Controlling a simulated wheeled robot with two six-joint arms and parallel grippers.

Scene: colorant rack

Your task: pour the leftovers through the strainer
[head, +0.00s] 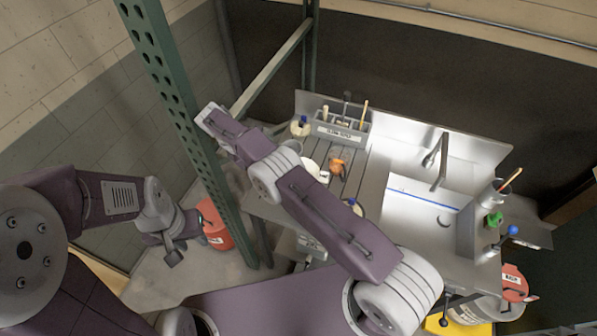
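My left gripper (172,256) hangs at the lower left, well away from the sink bench; its small dark fingers are too unclear to tell open from shut. My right arm crosses the middle of the view, and no fingertips can be made out at its far end. A pale round vessel (311,167) stands on the drainboard, partly hidden by my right arm. A small orange item (337,167) is beside it. A container with a blue top (352,206) shows just past the arm. I cannot make out which thing is the strainer.
The steel sink basin (415,215) has a tap (442,162). A grey caddy (340,131) with tools stands at the back. Another bucket (470,311) stands lower right.

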